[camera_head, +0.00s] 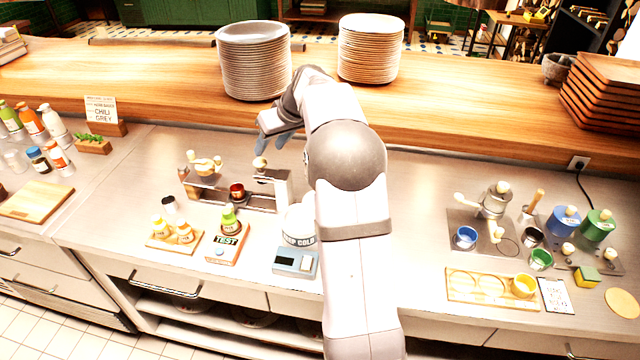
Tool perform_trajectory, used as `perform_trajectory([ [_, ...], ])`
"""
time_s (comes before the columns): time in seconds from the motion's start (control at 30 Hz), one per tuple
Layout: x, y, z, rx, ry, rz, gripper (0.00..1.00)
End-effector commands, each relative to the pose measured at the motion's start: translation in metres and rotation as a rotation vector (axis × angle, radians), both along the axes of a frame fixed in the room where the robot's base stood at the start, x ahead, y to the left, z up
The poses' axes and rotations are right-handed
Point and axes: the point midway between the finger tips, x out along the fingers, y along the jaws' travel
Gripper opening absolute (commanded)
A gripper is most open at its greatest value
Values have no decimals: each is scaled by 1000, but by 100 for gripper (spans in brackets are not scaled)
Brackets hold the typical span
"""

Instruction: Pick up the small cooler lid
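A small white cooler (300,238) with dark lettering that ends in "COLD" stands on the steel counter just left of my arm, which hides its right side. Its rounded white top (297,213) shows in part; I cannot tell whether this is a separate lid. My gripper (273,141) is up and behind the cooler, near the wooden ledge, pointing down and left. Its grey-blue fingers are small and partly overlap, and I see nothing clearly between them. A pale round knob (260,162) shows just below the fingers; whether they touch is unclear.
A metal rack (228,197) with a small red pot (237,190) stands left of the cooler. A scale-like device (296,262) sits in front of it. Plate stacks (253,62) stand on the ledge behind.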

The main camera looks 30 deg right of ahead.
Motion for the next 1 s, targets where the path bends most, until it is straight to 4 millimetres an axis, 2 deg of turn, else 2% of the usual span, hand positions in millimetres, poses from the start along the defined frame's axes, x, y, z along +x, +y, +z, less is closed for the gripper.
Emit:
perform_trajectory([
  [0.03,-17,-31,-16,-28,34,-26,39],
  [0.1,-38,-58,-41,-64,70,-38,39],
  [0.2,-63,-82,-67,-96,116,-47,39],
  [0.3,-82,-96,-86,-113,150,-51,39],
  [0.5,-98,-105,-100,-127,177,-52,39],
  [1.0,-89,-105,-120,-127,178,-51,39],
])
